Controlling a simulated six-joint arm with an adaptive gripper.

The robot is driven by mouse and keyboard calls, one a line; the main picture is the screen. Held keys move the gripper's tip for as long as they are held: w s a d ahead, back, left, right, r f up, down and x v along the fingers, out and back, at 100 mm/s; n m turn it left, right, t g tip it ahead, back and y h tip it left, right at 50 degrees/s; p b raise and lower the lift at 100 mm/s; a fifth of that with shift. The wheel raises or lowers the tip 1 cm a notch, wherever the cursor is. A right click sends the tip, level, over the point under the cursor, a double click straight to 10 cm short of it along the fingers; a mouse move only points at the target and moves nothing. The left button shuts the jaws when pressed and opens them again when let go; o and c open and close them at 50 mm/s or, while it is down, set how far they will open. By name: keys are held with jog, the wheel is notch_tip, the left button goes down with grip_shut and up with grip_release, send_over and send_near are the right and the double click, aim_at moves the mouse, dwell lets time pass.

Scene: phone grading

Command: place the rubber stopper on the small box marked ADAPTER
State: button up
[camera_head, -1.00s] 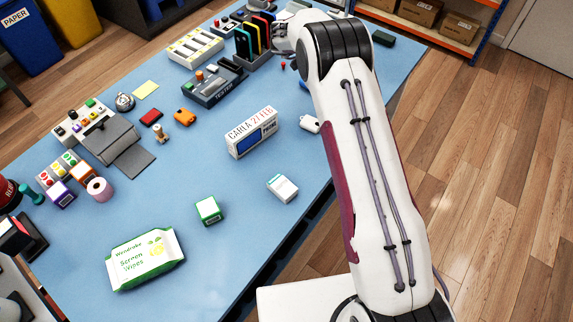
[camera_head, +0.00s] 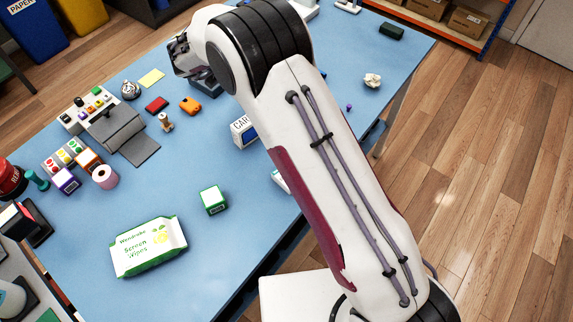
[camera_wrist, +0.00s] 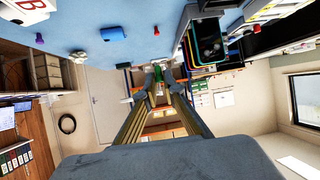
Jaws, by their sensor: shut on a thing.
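My gripper (camera_wrist: 156,88) is shut on a small green thing (camera_wrist: 157,73) in the wrist view. It is too small there to tell whether it is the rubber stopper. In the head view my gripper (camera_head: 179,55) is above the far left part of the table, its tips partly hidden. Three small boxes stand on the table: a white and green one (camera_head: 213,200), a purple and white one (camera_head: 66,181) and an orange and white one (camera_head: 88,161). No ADAPTER marking is readable on any of them. My gripper is well apart from all three.
A wipes pack (camera_head: 148,247) lies at the front of the blue table (camera_head: 170,185). A pink-white roll (camera_head: 105,177) stands beside the purple box. My arm covers part of a lettered white box (camera_head: 241,131). Orange (camera_head: 190,105) and red (camera_head: 156,104) pieces lie farther back.

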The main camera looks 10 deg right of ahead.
jog(key=s+a, duration=0.2)
jog(key=s, duration=0.4)
jog(key=s+a, duration=0.3)
jog(key=s, duration=0.3)
jog(key=s+a+f, duration=0.1)
jog(key=s+a, duration=0.1)
jog(key=s, duration=0.4)
jog(key=shift+s+a+f, duration=0.1)
jog(key=shift+s+a, duration=0.05)
jog(key=shift+o, duration=0.2)
jog(key=s+d+m+g+h, duration=0.1)
jog(key=s+d+m, duration=0.1)
jog(key=s, duration=0.7)
jog(key=shift+s+d+f+h, duration=0.2)
jog(key=shift+d+h, duration=0.1)
jog(key=shift+d, duration=0.45)
jog(key=s+d+m+g+h, duration=0.1)
jog(key=s+d+m+g, duration=0.1)
jog(key=s+d, duration=0.3)
jog(key=shift+s+d+r+m+g+h, duration=0.15)
jog(key=shift+s+d+m+g+h, duration=0.25)
jog(key=shift+d, duration=0.3)
jog(key=shift+w, duration=0.1)
jog(key=shift+f, duration=3.15)
jog(key=shift+f, duration=0.1)
jog(key=shift+f, duration=1.8)
